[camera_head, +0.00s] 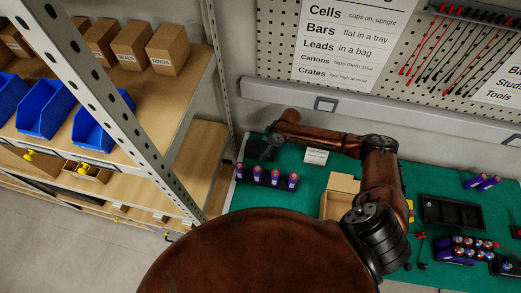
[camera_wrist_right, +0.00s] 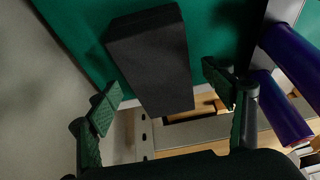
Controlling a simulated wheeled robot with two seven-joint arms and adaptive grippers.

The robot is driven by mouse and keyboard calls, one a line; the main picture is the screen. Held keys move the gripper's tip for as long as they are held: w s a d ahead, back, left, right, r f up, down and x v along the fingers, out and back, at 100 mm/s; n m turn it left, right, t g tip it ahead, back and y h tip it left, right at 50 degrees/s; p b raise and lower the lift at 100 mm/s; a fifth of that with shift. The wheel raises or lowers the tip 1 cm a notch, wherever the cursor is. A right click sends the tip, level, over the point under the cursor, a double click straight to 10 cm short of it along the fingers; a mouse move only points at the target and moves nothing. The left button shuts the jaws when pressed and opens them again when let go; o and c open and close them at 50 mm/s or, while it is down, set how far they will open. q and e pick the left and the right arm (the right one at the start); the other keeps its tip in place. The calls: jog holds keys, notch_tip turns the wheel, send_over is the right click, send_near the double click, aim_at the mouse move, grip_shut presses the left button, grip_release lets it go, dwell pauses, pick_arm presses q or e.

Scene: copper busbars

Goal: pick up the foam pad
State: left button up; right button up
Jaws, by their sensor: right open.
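The foam pad (camera_wrist_right: 150,62) is a dark grey block on the green mat, near the mat's edge in the right wrist view. My right gripper (camera_wrist_right: 162,98) is open. Its two fingers stand apart on either side of the pad's near end in that picture, and I see no contact. In the head view my right gripper (camera_head: 266,146) is at the far left corner of the green bench. The pad cannot be told apart clearly from the dark gripper there. My left gripper is not in view.
Purple cells (camera_wrist_right: 282,105) are close on the right of my right gripper; they stand in a row (camera_head: 267,178) in the head view. A small white card (camera_head: 316,156) and an open cardboard box (camera_head: 338,197) are to the right. A shelf post (camera_head: 217,75) is on the left.

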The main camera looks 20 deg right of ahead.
jog(key=shift+c, duration=0.3)
jog(key=c, duration=1)
jog(key=shift+r, duration=0.1)
